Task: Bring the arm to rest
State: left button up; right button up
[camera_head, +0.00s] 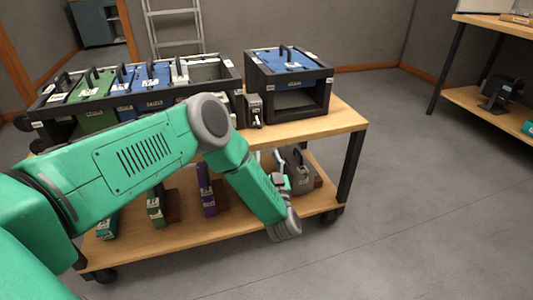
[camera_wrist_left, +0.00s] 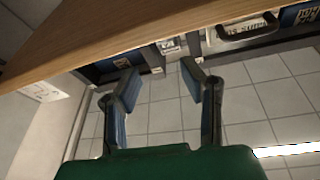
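My left arm (camera_head: 140,157) reaches in from the left, bends at the elbow and hangs down in front of the cart. My left gripper (camera_head: 269,160) is partly hidden behind the forearm, below the cart's top. In the left wrist view the left gripper (camera_wrist_left: 157,75) has its two blue-padded fingers apart with nothing between them. The cart's wooden top edge (camera_wrist_left: 110,28) shows close beyond the fingers. My right gripper is in neither view.
The wooden cart (camera_head: 340,118) carries a rack of modules (camera_head: 97,118) and a black frame holding a blue module (camera_head: 287,60). Several modules, one purple (camera_head: 207,190), stand on its lower shelf. A shelf unit (camera_head: 490,25) stands at the right. The floor (camera_head: 430,200) between is clear.

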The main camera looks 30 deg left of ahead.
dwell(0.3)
pick_arm(q)
jog(key=s+d+f+m+g+h+p, duration=0.2)
jog(key=s+d+f+m+h+p, duration=0.15)
jog(key=s+d+h, duration=0.3)
jog(key=s+d+f+m+g+h+p, duration=0.2)
jog(key=s+d+f+m+h+p, duration=0.15)
jog(key=s+d+h, duration=0.35)
jog(key=s+a+r+g+p, duration=0.1)
jog(key=s+a+g, duration=0.1)
jog(key=s, duration=0.7)
jog(key=s+a+r+g+p, duration=0.1)
jog(key=s+a+g, duration=0.1)
jog(key=s+g, duration=0.3)
jog(key=s+a+r+g+p, duration=0.1)
jog(key=s+g, duration=0.3)
jog(key=s, duration=0.8)
jog(key=shift+s+a+r+m+h+p, duration=0.3)
jog(key=shift+s+a+r+h+p, duration=0.15)
jog(key=shift+a, duration=0.4)
